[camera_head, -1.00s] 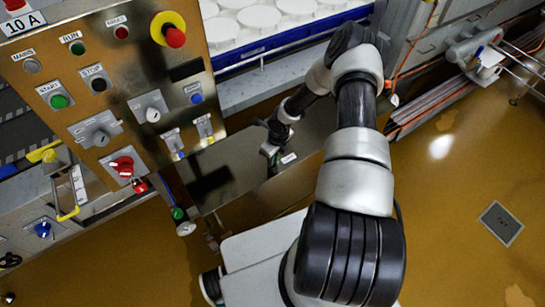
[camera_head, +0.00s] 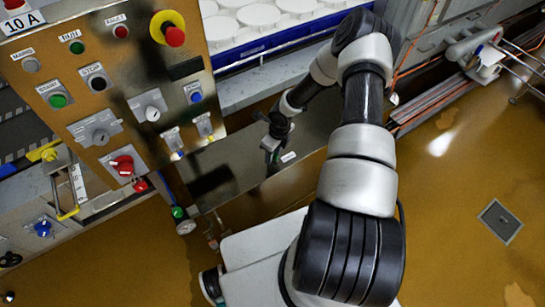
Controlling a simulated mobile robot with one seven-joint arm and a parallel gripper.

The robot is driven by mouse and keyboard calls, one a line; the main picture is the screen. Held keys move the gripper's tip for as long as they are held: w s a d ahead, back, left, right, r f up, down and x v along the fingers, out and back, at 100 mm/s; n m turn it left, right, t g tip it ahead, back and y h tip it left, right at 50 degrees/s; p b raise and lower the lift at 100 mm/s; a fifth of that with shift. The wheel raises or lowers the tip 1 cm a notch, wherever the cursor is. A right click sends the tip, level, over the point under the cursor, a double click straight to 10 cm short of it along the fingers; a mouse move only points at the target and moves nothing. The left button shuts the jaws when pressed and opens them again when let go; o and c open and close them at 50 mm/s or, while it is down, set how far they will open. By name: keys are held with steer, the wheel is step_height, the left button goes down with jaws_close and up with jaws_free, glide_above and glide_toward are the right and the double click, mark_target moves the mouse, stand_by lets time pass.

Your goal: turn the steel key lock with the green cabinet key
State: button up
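A brass-coloured control panel (camera_head: 125,60) stands at the upper left. It carries two steel-plated round fittings, one grey (camera_head: 101,129) and one with a pale front (camera_head: 151,107). I cannot tell which fitting is the steel key lock. Two small tagged fittings (camera_head: 173,142) (camera_head: 204,126) sit at its lower right. I cannot make out a green cabinet key. A small green part (camera_head: 177,212) sits below the panel, too small to identify. My gripper (camera_head: 270,154) points down, right of the panel and apart from it. Its fingers are too small and dark to read.
A red emergency button (camera_head: 173,36) on yellow and a red selector (camera_head: 122,166) stick out of the panel. A blue crate of white moulds (camera_head: 257,16) is behind. Pipes (camera_head: 495,55) run at the right, above open floor.

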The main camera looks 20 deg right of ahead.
step_height(320, 180, up, 14)
steer(key=s+d+p, duration=0.1)
steer(key=p, duration=0.1)
steer(key=shift+s+d+p, duration=0.2)
steer(key=shift+s+p, duration=0.1)
steer(key=shift+s, duration=0.1)
steer(key=shift+r, duration=0.2)
